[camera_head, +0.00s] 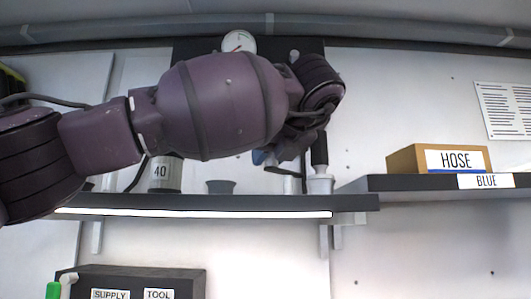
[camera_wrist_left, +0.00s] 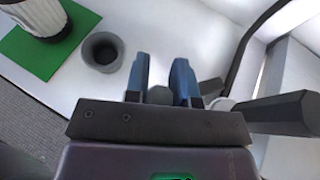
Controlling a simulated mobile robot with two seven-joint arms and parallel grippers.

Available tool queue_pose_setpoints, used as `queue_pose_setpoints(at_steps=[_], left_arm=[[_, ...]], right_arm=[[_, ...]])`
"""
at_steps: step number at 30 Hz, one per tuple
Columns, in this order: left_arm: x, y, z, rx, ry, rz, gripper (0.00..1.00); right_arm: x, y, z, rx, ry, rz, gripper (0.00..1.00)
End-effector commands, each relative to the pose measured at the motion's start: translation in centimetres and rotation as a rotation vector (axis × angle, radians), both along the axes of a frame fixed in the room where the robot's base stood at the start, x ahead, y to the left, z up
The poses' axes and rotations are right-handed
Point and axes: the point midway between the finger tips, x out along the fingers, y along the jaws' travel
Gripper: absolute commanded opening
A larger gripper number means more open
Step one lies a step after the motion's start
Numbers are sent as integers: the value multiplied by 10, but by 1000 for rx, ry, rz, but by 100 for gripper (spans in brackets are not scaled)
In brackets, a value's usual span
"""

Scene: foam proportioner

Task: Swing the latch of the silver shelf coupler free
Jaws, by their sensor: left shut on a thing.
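My left gripper (camera_head: 264,158) is at the shelf, its blue fingertips partly hidden behind my arm. In the left wrist view the two blue fingers (camera_wrist_left: 164,78) stand on either side of a dark grey faceted knob (camera_wrist_left: 160,95), and the gripper is shut on it. I cannot tell whether this knob is the latch. A silver fitting (camera_head: 320,184) with a black upright grip stands on the shelf just right of the gripper. A pale ring with a dark faceted handle (camera_wrist_left: 275,113) shows right of the fingers in the wrist view. My right gripper is not in view.
A grey cup (camera_head: 221,187) stands on the lit shelf (camera_head: 200,202); it also shows in the wrist view (camera_wrist_left: 103,52). A canister marked 40 (camera_head: 162,173) is left of it. A HOSE box (camera_head: 408,160) sits on the right shelf. A gauge (camera_head: 239,42) is above my arm.

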Motion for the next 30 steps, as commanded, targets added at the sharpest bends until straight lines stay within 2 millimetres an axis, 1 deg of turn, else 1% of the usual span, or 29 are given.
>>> queue_pose_setpoints(at_steps=[1, 6, 15, 22, 30], left_arm=[[-3, -2, 5, 2, -5, 43, 0], [-8, -4, 5, 1, -6, 171, 0], [-12, -8, 4, -2, -6, 324, 0], [-14, -10, 3, -4, -4, 387, 0], [-14, -11, 2, -3, -3, 410, 0]], right_arm=[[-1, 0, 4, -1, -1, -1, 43], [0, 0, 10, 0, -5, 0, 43], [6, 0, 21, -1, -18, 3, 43], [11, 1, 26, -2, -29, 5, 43], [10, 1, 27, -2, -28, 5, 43]])
